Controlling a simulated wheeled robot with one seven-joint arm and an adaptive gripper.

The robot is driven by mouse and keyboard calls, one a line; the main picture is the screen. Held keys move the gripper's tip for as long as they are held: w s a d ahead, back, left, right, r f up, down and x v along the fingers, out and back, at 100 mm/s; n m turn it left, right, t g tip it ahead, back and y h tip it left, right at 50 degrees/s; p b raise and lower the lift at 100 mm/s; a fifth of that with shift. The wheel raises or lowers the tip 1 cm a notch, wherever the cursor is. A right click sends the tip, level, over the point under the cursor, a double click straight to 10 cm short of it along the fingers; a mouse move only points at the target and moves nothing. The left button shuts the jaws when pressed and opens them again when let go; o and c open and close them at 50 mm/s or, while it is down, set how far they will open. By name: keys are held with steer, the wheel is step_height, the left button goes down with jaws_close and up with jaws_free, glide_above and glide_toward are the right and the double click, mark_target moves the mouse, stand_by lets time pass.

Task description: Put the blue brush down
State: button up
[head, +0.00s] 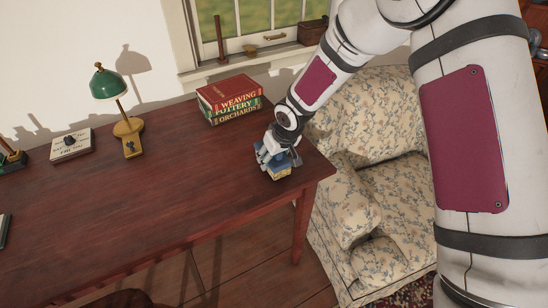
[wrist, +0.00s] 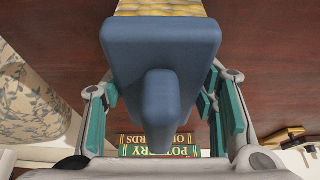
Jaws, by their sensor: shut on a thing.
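The blue brush (wrist: 160,52) has a blue back with a blue grip and yellow bristles. It fills the upper middle of the wrist view, between the teal finger pads. In the head view the brush (head: 273,174) shows small, with blue and yellow parts, at the right end of the dark wooden desk (head: 130,215). My gripper (head: 271,157) is shut on the brush from above and partly hides it. I cannot tell whether the bristles touch the desk top.
Stacked books (head: 232,98) lie on the desk behind my gripper. A green lamp (head: 110,84) and a light-coloured book (head: 71,146) stand farther left. A floral armchair (head: 365,160) is beyond the desk's right edge. The desk's middle and front are clear.

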steer(key=shift+f, duration=0.25)
steer(key=o, duration=1.2)
steer(key=shift+f, duration=0.15)
steer(key=shift+o, duration=0.2)
steer(key=p+v, duration=0.1)
steer(key=v, duration=1.1)
steer(key=shift+a, duration=0.1)
